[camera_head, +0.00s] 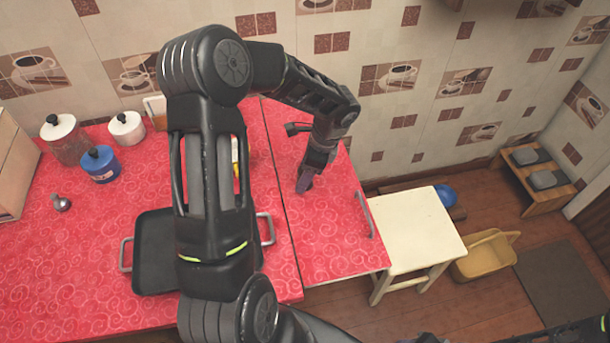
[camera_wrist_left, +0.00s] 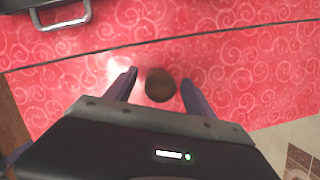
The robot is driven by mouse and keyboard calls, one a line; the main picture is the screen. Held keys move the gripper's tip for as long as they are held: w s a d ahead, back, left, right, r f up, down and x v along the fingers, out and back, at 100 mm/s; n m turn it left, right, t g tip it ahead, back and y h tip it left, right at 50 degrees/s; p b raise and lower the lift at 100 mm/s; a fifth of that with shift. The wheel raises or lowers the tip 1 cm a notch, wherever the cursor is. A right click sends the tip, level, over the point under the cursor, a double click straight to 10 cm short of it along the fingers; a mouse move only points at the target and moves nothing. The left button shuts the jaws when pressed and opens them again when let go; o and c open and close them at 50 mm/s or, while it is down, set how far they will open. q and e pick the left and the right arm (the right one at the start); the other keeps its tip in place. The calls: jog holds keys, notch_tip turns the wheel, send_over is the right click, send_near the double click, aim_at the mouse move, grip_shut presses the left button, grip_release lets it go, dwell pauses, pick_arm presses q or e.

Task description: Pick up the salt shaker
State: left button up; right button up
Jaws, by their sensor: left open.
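My left gripper (camera_head: 305,182) points down over the right-hand section of the red counter in the head view. In the left wrist view my left gripper (camera_wrist_left: 160,78) is open. A round dark brown top (camera_wrist_left: 160,85) shows between its two fingers, with a gap on each side. This may be the top of the salt shaker, seen from above; its body is hidden below. In the head view I cannot make out this object, as the gripper and wrist cover that spot. My right gripper is not in view.
A black tray (camera_head: 155,255) with metal handles lies left, partly behind my arm. Jars (camera_head: 102,165) and a small metal item (camera_head: 61,203) stand farther left. The tiled wall is close behind. A cream stool (camera_head: 415,228) stands right of the counter. The red surface around the gripper looks clear.

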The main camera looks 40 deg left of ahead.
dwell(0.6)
pick_arm(q)
grip_shut()
dwell(0.5)
